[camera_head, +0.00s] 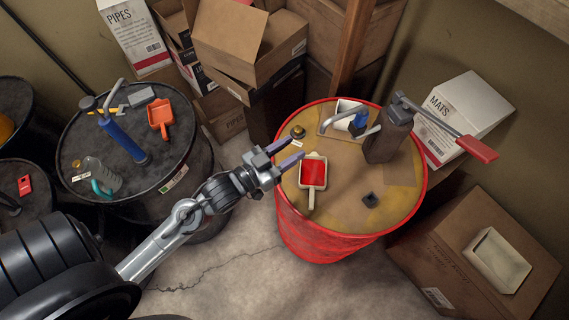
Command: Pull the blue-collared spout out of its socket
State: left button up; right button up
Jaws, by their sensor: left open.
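The blue-collared spout (360,119) is a bent grey metal tube with a blue collar. It stands on the tan top of the red drum (318,238), toward the back, on a pale plate. The socket at its base is too small to make out. My left gripper (296,149) is open and empty, over the left edge of the red drum. Its fingers point right, toward the spout, with a clear gap between them and it. My right gripper is not in view.
A dark hand pump (388,138) with a red handle (477,149) stands right of the spout. A black drum (190,190) stands left.

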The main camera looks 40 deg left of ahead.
aim_at(321, 132)
pick_arm(q)
jog(key=shift+f+p+x, duration=0.2)
jog(key=shift+p+x, duration=0.1)
jog(key=shift+x, duration=2.5)
jog(key=shift+f+p+x, duration=0.2)
jog(key=shift+p+x, duration=0.1)
jog(key=shift+x, duration=2.45)
grip_shut()
